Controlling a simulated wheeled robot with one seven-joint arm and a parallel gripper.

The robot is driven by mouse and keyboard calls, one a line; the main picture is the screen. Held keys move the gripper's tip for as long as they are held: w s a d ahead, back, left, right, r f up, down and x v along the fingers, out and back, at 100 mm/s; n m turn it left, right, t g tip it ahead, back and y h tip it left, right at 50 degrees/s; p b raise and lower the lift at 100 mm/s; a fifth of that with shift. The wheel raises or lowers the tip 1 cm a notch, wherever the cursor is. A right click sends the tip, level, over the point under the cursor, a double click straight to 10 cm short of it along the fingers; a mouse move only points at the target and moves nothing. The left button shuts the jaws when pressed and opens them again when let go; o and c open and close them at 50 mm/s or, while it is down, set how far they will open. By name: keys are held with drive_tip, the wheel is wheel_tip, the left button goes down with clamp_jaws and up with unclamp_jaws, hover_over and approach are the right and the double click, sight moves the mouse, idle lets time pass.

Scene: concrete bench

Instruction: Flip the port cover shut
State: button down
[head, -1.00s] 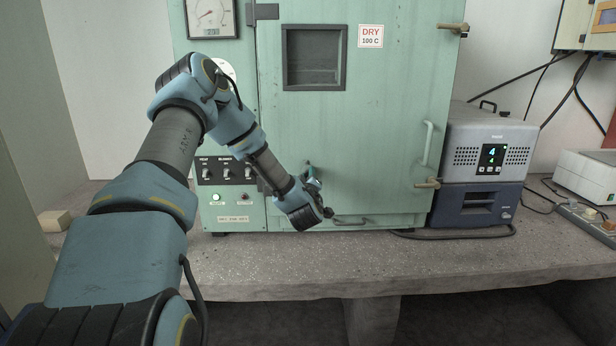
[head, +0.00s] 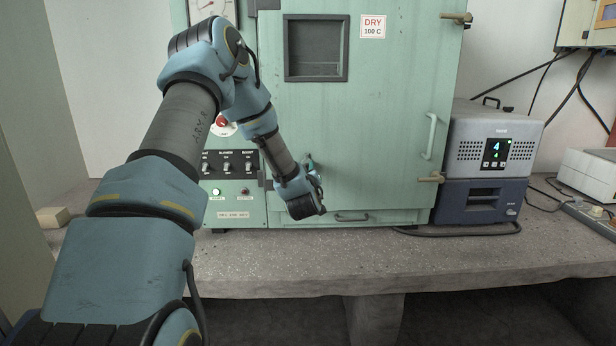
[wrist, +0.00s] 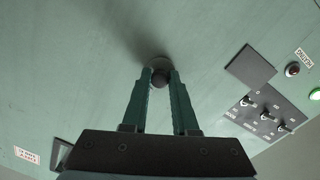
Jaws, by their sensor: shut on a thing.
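In the wrist view, the two green fingers of my gripper (wrist: 160,84) are closed on this knob, one on each side. In the head view, my gripper (head: 311,165) is at the lower left of the door, mostly hidden behind my wrist. The cover cannot be made out there. I cannot tell the cover's angle or how much of the port opening it hides.
The oven door (head: 400,110) has a window (head: 316,48), a right-hand handle (head: 431,136) and a low drawer-like handle (head: 352,217). A switch panel (head: 228,172) is left of my wrist. A grey-blue instrument (head: 492,160) stands right. The front bench (head: 400,265) is clear.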

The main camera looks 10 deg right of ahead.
drive_tip(key=c, duration=0.7)
unclamp_jaws()
drive_tip(key=b+v, duration=0.3)
drive_tip(key=v, duration=0.7)
drive_tip(key=shift+s+b, duration=0.4)
drive_tip(key=shift+a, duration=0.15)
drive_tip(key=s+a+f+m+g+y, duration=0.25)
drive_tip(key=s+a+f+g, duration=0.3)
drive_tip(key=a+g, duration=0.35)
drive_tip(key=s+a+g, duration=0.2)
drive_tip(key=s+a, duration=0.2)
drive_tip(key=s, duration=0.1)
drive_tip(key=s+a+g+y, duration=0.1)
drive_tip(key=s+a+g, duration=0.1)
drive_tip(key=s+a, duration=0.3)
drive_tip(key=s+a+m+g+y, duration=0.1)
drive_tip(key=s+a+g, duration=0.1)
drive_tip(key=s+a, duration=0.2)
drive_tip(key=shift+s+a+r+g, duration=0.1)
drive_tip(key=shift+s+a+g, duration=0.1)
drive_tip(key=shift+s, duration=0.55)
drive_tip(key=shift+s+a+r+g, duration=0.1)
drive_tip(key=shift+s+a, duration=0.05)
drive_tip(key=shift+s, duration=0.6)
